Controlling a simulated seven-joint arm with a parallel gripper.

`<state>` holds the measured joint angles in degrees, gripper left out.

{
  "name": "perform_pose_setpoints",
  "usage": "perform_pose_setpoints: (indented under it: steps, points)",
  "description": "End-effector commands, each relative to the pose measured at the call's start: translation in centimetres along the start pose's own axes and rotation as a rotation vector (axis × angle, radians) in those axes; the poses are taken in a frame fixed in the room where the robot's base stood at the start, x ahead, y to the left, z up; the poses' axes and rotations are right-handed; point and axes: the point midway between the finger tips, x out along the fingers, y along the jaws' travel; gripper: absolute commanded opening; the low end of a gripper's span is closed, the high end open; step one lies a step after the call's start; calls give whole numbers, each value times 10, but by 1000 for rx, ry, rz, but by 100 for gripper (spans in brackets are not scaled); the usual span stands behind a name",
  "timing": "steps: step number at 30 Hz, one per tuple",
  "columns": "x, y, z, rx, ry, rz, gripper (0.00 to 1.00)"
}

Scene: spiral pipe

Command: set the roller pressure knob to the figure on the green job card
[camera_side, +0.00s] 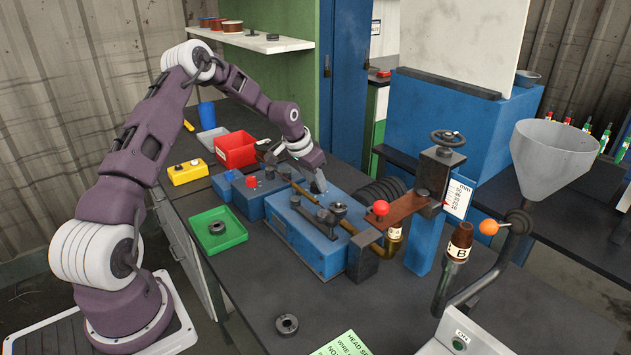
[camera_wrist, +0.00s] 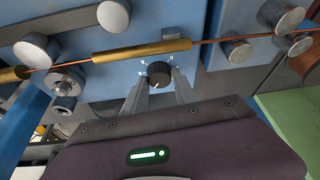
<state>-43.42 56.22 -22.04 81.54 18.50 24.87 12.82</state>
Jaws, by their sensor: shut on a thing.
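The roller pressure knob (camera_wrist: 159,73) is a small dark round knob on a blue face in the wrist view. It has a pale pointer line towards its lower edge, and small white marks around it that are too small to read. My gripper (camera_wrist: 158,84) has its two grey fingers on either side of the knob and is shut on it. In the side view my gripper (camera_side: 320,184) reaches down to the blue machine (camera_side: 300,235), and the knob cannot be made out there. The green job card (camera_side: 343,344) lies at the front edge, cut off by the frame, its figure not readable.
In the wrist view a copper wire (camera_wrist: 220,38) runs through a brass tube (camera_wrist: 142,50) among several metal rollers close to my fingers. The front bench is mostly clear.

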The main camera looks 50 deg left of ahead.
Motion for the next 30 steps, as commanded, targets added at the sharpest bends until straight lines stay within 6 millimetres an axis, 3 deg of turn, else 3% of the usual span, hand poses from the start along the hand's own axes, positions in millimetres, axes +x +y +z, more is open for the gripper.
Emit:
perform_pose_setpoints:
  steps: [23,24,27,30]
  points:
    - [1,0,1,92,-4,39,0]
    - [1,0,1,92,-4,39,39]
    - [0,0,1,92,-3,39,54]
    - [0,0,1,92,-3,38,54]
